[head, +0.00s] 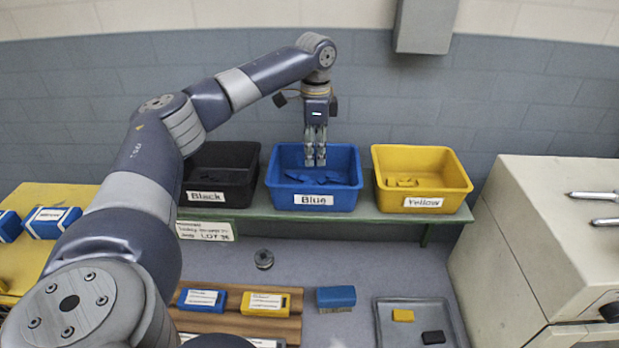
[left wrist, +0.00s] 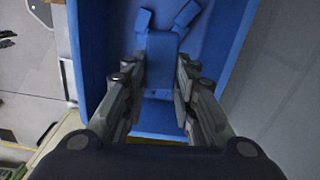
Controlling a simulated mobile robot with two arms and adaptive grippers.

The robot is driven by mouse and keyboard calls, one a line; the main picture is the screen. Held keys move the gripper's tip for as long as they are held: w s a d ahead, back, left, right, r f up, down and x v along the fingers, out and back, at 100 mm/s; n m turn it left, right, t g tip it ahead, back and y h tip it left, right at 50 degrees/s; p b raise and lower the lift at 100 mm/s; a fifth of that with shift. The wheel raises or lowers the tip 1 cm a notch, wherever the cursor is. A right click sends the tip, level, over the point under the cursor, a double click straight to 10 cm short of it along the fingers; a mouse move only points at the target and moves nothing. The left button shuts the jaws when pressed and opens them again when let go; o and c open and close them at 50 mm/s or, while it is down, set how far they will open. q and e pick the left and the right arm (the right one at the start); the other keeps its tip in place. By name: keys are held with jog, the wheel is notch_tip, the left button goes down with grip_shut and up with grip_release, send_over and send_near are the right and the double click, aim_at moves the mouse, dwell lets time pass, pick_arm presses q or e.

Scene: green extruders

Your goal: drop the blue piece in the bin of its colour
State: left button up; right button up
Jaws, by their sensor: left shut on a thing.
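The bin labelled Blue (head: 314,200) stands on a green shelf between the black and yellow bins. My left gripper (head: 316,160) points straight down inside its opening, over some blue pieces lying on its floor. In the left wrist view the gripper (left wrist: 160,75) is shut on a blue piece (left wrist: 161,62), which shows between the fingertips against the blue bin's inside. I cannot make out the held piece in the head view. Several other blue pieces show farther in, such as one loose piece (left wrist: 186,14). My right gripper is not in view.
The black bin (head: 222,160) and yellow bin (head: 420,165) flank the blue one. Below are a grey tray (head: 388,335) with a yellow and a black piece, a blue block (head: 336,296) and a wooden board (head: 225,322). A beige cabinet (head: 520,235) stands at right.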

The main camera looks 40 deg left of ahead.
pick_arm(q)
jog(key=shift+s, duration=0.15)
jog(key=o, duration=0.8)
jog(key=shift+s, duration=0.1)
jog(key=o, duration=0.3)
jog(key=shift+r, duration=0.15)
notch_tip(320, 180, up, 12)
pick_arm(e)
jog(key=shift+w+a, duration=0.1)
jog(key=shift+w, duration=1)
